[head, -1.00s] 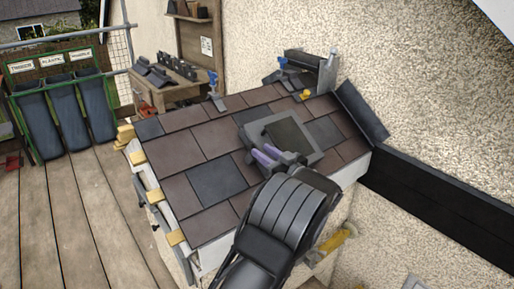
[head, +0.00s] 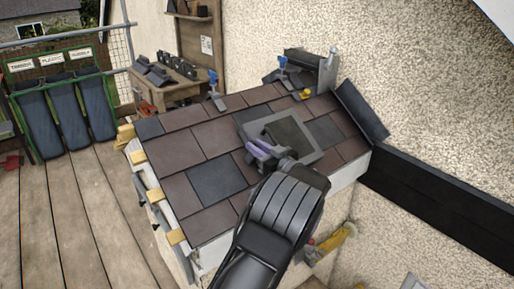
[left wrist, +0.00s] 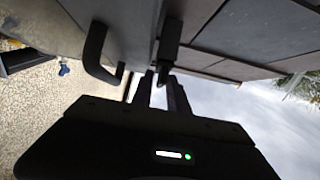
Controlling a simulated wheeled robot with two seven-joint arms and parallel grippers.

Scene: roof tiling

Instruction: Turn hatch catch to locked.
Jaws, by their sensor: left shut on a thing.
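The roof hatch (head: 308,150) is a grey frame with a dark pane, set in the tiled roof. My left gripper (head: 260,149) is at the hatch's lower left edge, its purple fingers close together. In the left wrist view the fingers (left wrist: 161,92) are shut on the hatch catch (left wrist: 169,42), a dark narrow piece at the hatch edge. A dark bent handle (left wrist: 96,48) stands beside it, apart from the fingers. The fingers and wrist hide most of the catch in the head view, and its exact angle is hard to tell. My right gripper is not in view.
Brown and slate tiles (head: 190,150) surround the hatch. Blue-handled clamps (head: 215,92) and a yellow piece (head: 305,94) are near the ridge. The rough wall (head: 430,90) is close on the right. A yellow tool (head: 335,238) sits below the eave.

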